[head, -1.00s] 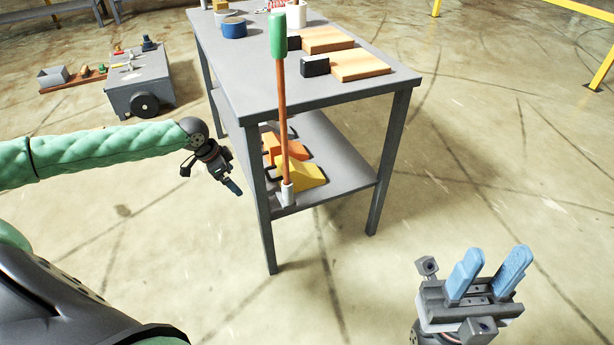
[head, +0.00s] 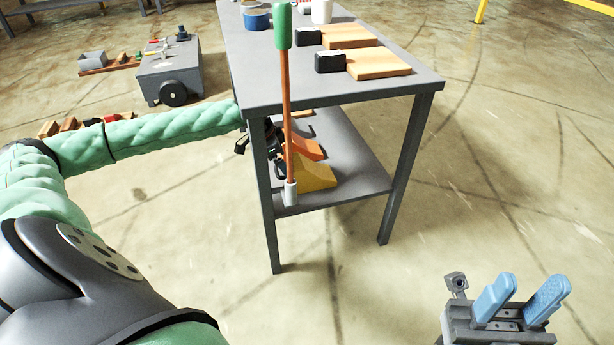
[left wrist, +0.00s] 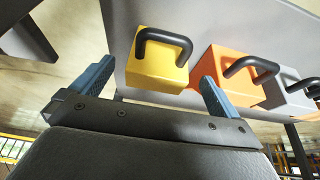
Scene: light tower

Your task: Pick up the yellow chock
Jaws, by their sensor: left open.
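The yellow chock (head: 314,176) sits on the lower shelf of the grey table, partly behind an upright pole. In the left wrist view the yellow chock (left wrist: 158,72) shows its black handle (left wrist: 166,42) and appears between my open fingers. I cannot tell how deep between the fingers it is. My left gripper (left wrist: 156,74) is open and empty. In the head view it is at the shelf's left end, largely hidden by the table leg and the pole. My right gripper (head: 532,290) is open and empty over the floor at lower right.
An orange chock (left wrist: 236,76) and a grey chock (left wrist: 284,96) stand beside the yellow one. The green-topped pole (head: 287,110) and the table leg (head: 264,195) are close to my left gripper. Wooden blocks (head: 380,64) lie on the tabletop (head: 330,88).

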